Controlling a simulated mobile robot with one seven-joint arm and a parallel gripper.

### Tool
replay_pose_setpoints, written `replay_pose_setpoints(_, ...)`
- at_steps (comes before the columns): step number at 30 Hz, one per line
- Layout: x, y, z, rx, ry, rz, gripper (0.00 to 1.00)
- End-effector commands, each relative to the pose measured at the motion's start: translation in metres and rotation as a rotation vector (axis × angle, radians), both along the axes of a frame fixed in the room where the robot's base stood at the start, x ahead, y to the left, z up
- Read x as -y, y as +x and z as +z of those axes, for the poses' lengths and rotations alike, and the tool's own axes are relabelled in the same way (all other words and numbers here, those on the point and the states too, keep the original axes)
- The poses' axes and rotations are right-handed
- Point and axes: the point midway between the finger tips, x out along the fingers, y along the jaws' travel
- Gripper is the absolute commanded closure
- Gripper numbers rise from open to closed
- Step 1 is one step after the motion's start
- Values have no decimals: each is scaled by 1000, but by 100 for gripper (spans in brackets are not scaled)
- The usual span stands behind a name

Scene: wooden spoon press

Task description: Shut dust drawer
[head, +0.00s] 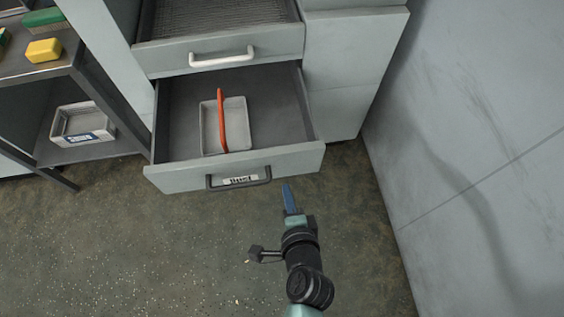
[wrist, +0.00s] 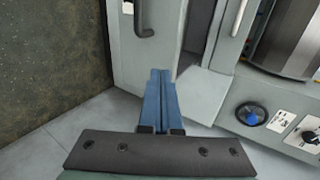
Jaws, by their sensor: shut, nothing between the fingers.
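The dust drawer (head: 290,158) is pulled open at the bottom of the grey cabinet. Its front bears a dark bar handle (head: 240,183) and a label that seems to read "DUST". A light grey tray (head: 237,130) with an upright orange-red part lies inside it. My gripper (head: 289,197) is shut and empty, just in front of the drawer front's right half. In the wrist view the blue fingers (wrist: 158,98) lie together and point at the grey drawer front (wrist: 165,40), the dark handle (wrist: 145,18) beyond. I cannot tell whether the fingertips touch the front.
An upper drawer (head: 225,52) with a mesh floor and white handle also stands open. At the left, a metal rack (head: 75,58) holds a yellow sponge (head: 44,50) and a pale bin (head: 82,124). A grey wall (head: 480,130) rises at the right. Floor in front is clear.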

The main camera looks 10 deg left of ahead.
Motion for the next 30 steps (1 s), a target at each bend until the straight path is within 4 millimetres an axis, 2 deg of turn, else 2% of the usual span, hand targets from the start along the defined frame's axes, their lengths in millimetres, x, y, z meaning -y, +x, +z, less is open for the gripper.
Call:
replay_pose_setpoints(1,-3,11,-6,3,0,0,100)
replay_pose_setpoints(8,-14,51,-30,4,-2,1,100)
replay_pose_setpoints(14,-22,77,-28,4,-2,1,100)
replay_pose_setpoints(19,-25,87,-28,3,-2,1,100)
replay_pose_setpoints(30,-25,88,-28,2,-3,1,100)
